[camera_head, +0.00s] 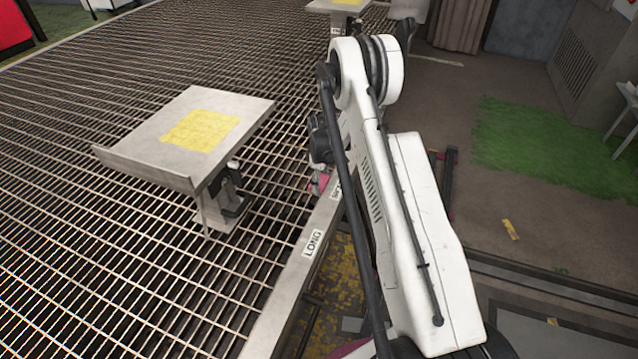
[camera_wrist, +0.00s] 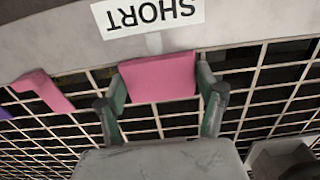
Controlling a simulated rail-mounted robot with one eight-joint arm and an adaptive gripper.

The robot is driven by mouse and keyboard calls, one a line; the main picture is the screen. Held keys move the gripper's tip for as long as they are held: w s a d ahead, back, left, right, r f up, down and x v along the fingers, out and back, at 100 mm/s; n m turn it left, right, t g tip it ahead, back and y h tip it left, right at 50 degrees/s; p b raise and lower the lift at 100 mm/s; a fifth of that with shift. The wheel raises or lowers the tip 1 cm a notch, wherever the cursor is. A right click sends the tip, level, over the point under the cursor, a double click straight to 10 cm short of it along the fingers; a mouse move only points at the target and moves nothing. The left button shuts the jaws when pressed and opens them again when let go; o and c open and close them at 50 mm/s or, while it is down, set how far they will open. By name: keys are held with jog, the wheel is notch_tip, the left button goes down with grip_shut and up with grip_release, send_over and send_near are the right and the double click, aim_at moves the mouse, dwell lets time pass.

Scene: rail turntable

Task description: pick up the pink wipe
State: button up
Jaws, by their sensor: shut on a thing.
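A pink wipe (camera_wrist: 158,78) shows in the wrist view as a folded block just below the rim's "SHORT" label, over the metal grating. My gripper (camera_wrist: 160,88) has one finger on each side of it and is shut on it. I cannot tell whether the wipe still touches the grating. In the head view a small pink patch (camera_head: 319,184) shows beside my arm at the grating's edge, and my gripper there is mostly hidden by the arm.
Another pink piece (camera_wrist: 46,91) and a purple piece (camera_wrist: 4,114) lie to the left in the wrist view. A raised metal plate (camera_head: 140,146) with a yellow square (camera_head: 201,130) stands left of my arm. The rim (camera_head: 290,284) borders the grating.

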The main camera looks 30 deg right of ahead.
aim_at(320, 181)
jog(key=shift+r, duration=0.1)
jog(key=shift+c, duration=0.4)
notch_tip(320, 181, up, 4)
jog(key=shift+p, duration=1.05)
jog(key=s+a+r+p, duration=0.3)
jog(key=a+r, duration=0.3)
jog(key=a, duration=0.5)
jog(key=shift+a+r+p, duration=0.2)
jog(key=shift+r+p, duration=0.1)
jog(key=shift+r, duration=0.1)
